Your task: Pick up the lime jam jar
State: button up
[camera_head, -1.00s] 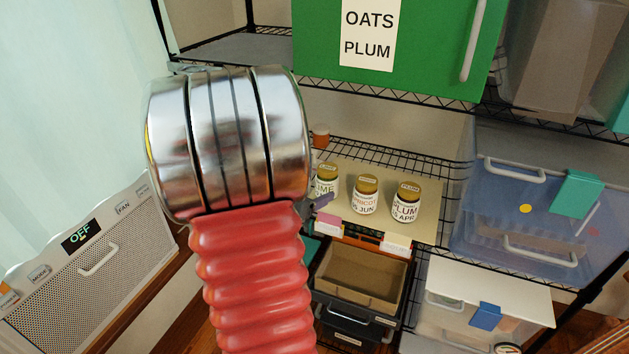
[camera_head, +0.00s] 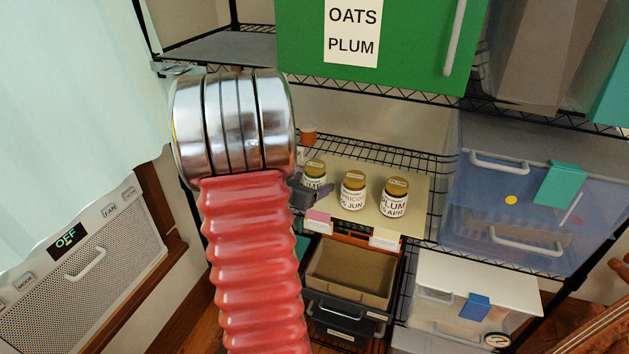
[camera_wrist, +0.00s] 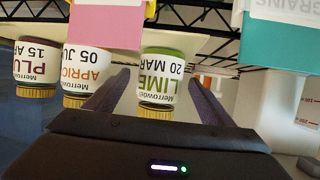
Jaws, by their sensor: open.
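The lime jam jar (camera_head: 315,172) stands at the left of a row of three on a cream shelf mat, its lower label partly hidden by my gripper (camera_head: 308,196). In the wrist view, which is upside down, the lime jar (camera_wrist: 161,72) has a gold lid, a white label and green jam. My gripper (camera_wrist: 163,85) is open there, with one dark finger on each side of this jar. Contact with the jar cannot be told. The apricot jar (camera_head: 353,190) and plum jar (camera_head: 394,196) stand to its right.
Close beside the lime jar in the wrist view is the apricot jar (camera_wrist: 90,65). A pink tag (camera_head: 318,216) marks the shelf edge. An open brown drawer (camera_head: 350,272) lies below, and the green box (camera_head: 420,50) sits on the shelf above.

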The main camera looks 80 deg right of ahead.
aim_at(321, 178)
jog(key=shift+s+d+f, duration=0.1)
jog(key=shift+d+f, duration=0.15)
jog(key=shift+d, duration=0.25)
jog(key=shift+r+x, duration=0.2)
jog(key=shift+x, duration=2.4)
jog(key=shift+d, duration=0.1)
jog(key=shift+c, duration=0.2)
jog(key=c, duration=1.4)
jog(key=shift+r, duration=0.15)
jog(key=shift+c, duration=0.2)
notch_tip(321, 178, up, 10)
